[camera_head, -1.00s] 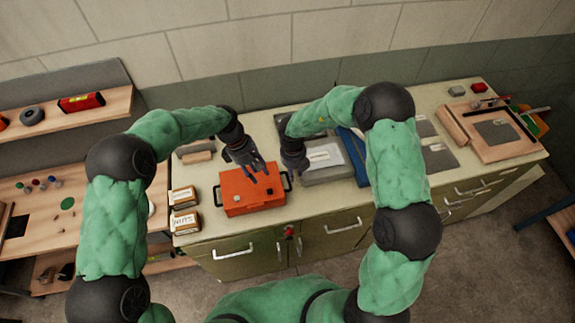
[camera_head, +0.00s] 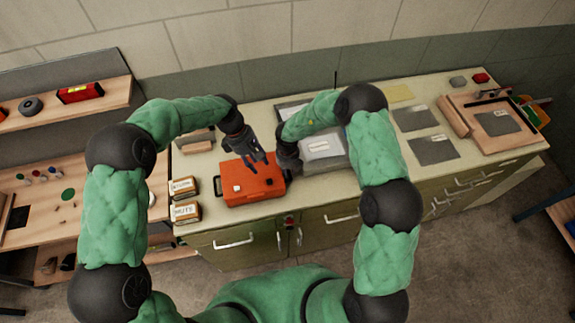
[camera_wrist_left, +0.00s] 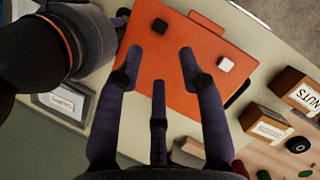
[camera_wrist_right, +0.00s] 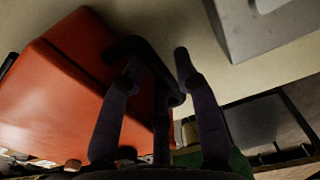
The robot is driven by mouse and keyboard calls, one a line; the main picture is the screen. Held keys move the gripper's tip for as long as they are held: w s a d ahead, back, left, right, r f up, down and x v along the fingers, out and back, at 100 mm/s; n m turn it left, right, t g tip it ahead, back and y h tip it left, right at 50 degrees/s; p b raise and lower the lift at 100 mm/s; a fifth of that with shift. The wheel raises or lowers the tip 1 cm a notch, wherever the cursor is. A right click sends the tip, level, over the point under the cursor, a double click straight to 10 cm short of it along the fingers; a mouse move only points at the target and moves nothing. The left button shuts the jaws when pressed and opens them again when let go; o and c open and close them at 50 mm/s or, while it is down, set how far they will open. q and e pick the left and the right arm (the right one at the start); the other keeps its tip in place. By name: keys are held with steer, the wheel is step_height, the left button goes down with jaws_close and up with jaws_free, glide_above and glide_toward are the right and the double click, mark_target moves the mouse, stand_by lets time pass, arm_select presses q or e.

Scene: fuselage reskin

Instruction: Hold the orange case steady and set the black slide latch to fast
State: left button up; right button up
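The orange case (camera_head: 252,196) stands near the front of the counter, with a small black block (camera_head: 269,182) and a small white block (camera_head: 237,188) on its top. In the left wrist view these are the black block (camera_wrist_left: 159,26) and the white block (camera_wrist_left: 225,65); I cannot tell any latch setting. My left gripper (camera_head: 257,168) is open and empty above the case's top. My right gripper (camera_head: 290,172) is at the case's right end. In the right wrist view its spread fingers (camera_wrist_right: 156,68) straddle the black side handle (camera_wrist_right: 150,58); I see no firm grip.
Two labelled boxes (camera_head: 185,212) stand left of the case. A grey box (camera_head: 322,148) is close behind my right gripper. Grey plates (camera_head: 433,149) and a wooden tray (camera_head: 480,140) lie farther right. The counter's front edge is close to the case.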

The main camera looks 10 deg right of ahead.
steer(key=shift+f, duration=0.35)
steer(key=shift+c, duration=0.3)
jaws_close()
arm_select(q)
steer(key=shift+a, duration=0.1)
steer(key=c, duration=0.6)
steer(key=shift+a+n, duration=0.3)
jaws_close()
steer(key=s+a+n+t+h, duration=0.1)
steer(key=s+a+n+t, duration=0.1)
steer(key=a+n, duration=0.5)
steer(key=shift+s+a+r, duration=0.25)
steer(key=shift+s+a, duration=0.05)
steer(key=shift+s, duration=0.1)
